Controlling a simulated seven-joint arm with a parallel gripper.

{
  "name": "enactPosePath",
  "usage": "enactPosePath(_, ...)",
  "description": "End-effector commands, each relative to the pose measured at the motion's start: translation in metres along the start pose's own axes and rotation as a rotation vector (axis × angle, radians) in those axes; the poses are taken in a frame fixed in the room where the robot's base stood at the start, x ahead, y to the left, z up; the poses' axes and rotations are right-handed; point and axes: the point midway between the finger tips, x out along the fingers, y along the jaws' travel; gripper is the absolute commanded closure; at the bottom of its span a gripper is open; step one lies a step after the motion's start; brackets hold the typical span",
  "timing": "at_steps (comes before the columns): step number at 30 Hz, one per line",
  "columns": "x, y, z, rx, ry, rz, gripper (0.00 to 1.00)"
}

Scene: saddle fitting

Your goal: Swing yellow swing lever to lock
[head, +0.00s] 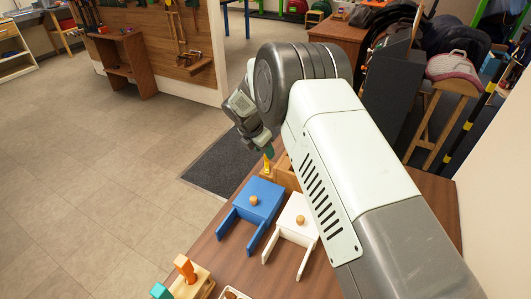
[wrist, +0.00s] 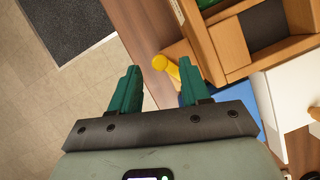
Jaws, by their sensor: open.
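The yellow swing lever (wrist: 161,63) shows in the wrist view as a short yellow bar with a rounded end, beside a wooden box. In the head view its yellow tip (head: 267,164) shows just below my gripper (head: 268,150), at the table's far edge. In the wrist view my gripper (wrist: 158,66) is open, with green fingers on either side. The lever appears between the fingertips, closer to the right finger. I cannot tell whether they touch. The lever's lower part and its pivot are hidden or unclear.
The wooden box (wrist: 230,45) has compartments and stands right of the lever. A blue stand (head: 262,193) and a white stand (head: 297,215), each with a wooden knob, sit on the table nearer me. Orange and teal blocks are at the near left. Floor lies left of the table.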

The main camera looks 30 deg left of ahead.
Motion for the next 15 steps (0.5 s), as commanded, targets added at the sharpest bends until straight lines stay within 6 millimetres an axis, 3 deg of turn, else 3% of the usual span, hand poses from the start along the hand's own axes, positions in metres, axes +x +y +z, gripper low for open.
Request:
enactPosePath(6, 0.024, 0.0, 0.001, 0.001, 0.0, 0.0, 0.54)
enactPosePath(15, 0.027, 0.0, 0.0, 0.001, 0.0, 0.0, 0.54)
